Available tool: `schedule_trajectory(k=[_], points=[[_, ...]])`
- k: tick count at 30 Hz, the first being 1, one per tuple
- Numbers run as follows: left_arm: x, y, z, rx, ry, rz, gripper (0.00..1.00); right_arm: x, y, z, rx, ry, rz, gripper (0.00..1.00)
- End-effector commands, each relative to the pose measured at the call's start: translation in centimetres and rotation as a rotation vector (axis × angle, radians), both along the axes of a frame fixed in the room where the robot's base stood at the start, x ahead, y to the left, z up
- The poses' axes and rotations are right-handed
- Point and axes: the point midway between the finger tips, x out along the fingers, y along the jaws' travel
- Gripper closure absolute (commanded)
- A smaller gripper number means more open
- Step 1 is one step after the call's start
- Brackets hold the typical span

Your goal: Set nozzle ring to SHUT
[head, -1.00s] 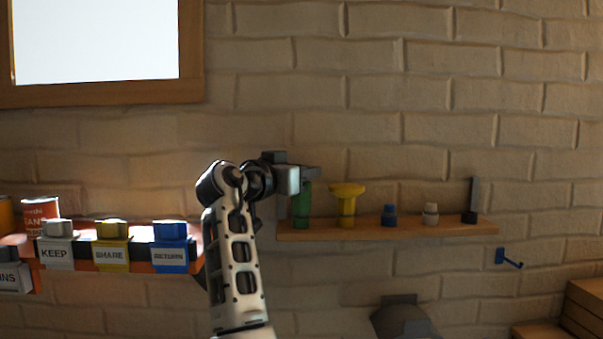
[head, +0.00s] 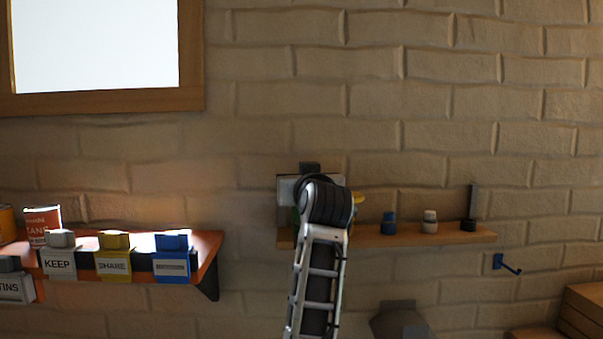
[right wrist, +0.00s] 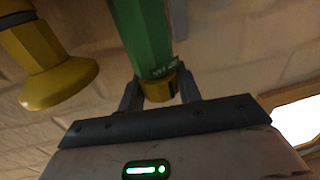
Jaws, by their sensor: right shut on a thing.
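The green bottle (right wrist: 147,38) has a yellow nozzle ring (right wrist: 159,89) at its end, seen close in the right wrist view. Small pale markings sit on the green body beside the ring, too blurred to read surely. My right gripper (right wrist: 159,95) has a finger on each side of the ring and is shut on it. In the head view my right arm covers most of the bottle. My left gripper is in neither view.
The yellow funnel-shaped thing (right wrist: 42,65) stands close beside the bottle. The wooden shelf (head: 400,238) also holds a blue-capped item (head: 389,224), a white-capped item (head: 430,222) and a dark upright piece (head: 472,205). Labelled KEEP (head: 59,263), SHARE (head: 113,264) and blue bins (head: 171,264) are left.

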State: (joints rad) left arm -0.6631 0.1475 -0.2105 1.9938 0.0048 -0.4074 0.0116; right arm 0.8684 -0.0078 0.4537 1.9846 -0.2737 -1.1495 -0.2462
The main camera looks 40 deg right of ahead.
Motion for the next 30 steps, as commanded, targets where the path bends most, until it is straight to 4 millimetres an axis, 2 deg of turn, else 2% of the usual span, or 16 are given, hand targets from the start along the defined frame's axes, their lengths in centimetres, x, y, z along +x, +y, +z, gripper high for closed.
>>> schedule_trajectory(k=[8, 21, 30], points=[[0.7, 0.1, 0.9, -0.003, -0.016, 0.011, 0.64, -0.1, -0.2, 0.1, -0.004, 0.003, 0.26, 0.89], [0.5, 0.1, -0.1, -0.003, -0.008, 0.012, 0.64, 0.0, -0.2, -0.2, 0.002, 0.003, 0.652, 0.89], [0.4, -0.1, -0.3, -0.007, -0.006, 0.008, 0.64, 0.1, -0.1, -0.1, 0.003, 0.002, 0.822, 0.89]])
